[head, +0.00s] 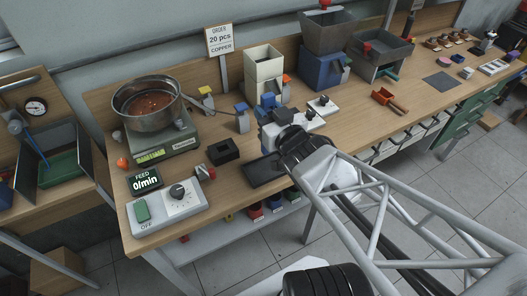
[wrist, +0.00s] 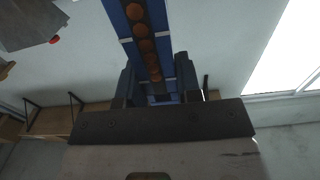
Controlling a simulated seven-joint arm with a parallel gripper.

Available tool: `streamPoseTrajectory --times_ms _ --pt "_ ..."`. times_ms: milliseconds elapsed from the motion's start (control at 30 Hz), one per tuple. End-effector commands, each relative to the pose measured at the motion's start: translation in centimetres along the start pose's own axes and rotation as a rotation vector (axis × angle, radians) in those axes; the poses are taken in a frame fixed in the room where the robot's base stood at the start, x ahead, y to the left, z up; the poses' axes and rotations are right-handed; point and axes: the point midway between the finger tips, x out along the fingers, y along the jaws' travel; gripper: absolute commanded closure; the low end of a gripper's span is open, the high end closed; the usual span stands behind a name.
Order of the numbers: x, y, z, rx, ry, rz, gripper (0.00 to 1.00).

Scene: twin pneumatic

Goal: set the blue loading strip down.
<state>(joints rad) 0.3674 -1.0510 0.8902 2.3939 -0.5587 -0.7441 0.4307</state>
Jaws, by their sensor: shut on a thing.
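The blue loading strip (wrist: 126,30) shows in the wrist view as a long blue piece with white cross bands and a row of several round copper-coloured pieces along its middle. My gripper (wrist: 155,85) is shut on it, with a dark finger on each side, and the strip extends away from the fingers. In the head view my gripper (head: 270,122) is over the wooden bench, near its middle. The strip cannot be told apart clearly there, among the blue and grey parts near the gripper.
A dark flat tray (head: 262,171) and a black block (head: 223,151) lie by the gripper. A metal bowl (head: 147,105) stands on a scale at the left. A cream box (head: 263,75) and a blue hopper machine (head: 322,68) stand behind. Bare bench (head: 430,105) shows to the right.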

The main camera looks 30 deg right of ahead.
Motion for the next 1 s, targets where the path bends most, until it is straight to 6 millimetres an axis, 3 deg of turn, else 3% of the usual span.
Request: streamPoseTrajectory --times_ms 300,733,1000 --pt "0.0 0.0 3.3 0.001 -0.001 -0.001 1.00" --pt "0.0 0.0 3.8 0.001 0.000 0.000 1.00" --pt "0.0 0.0 6.2 0.001 -0.001 0.000 1.00"
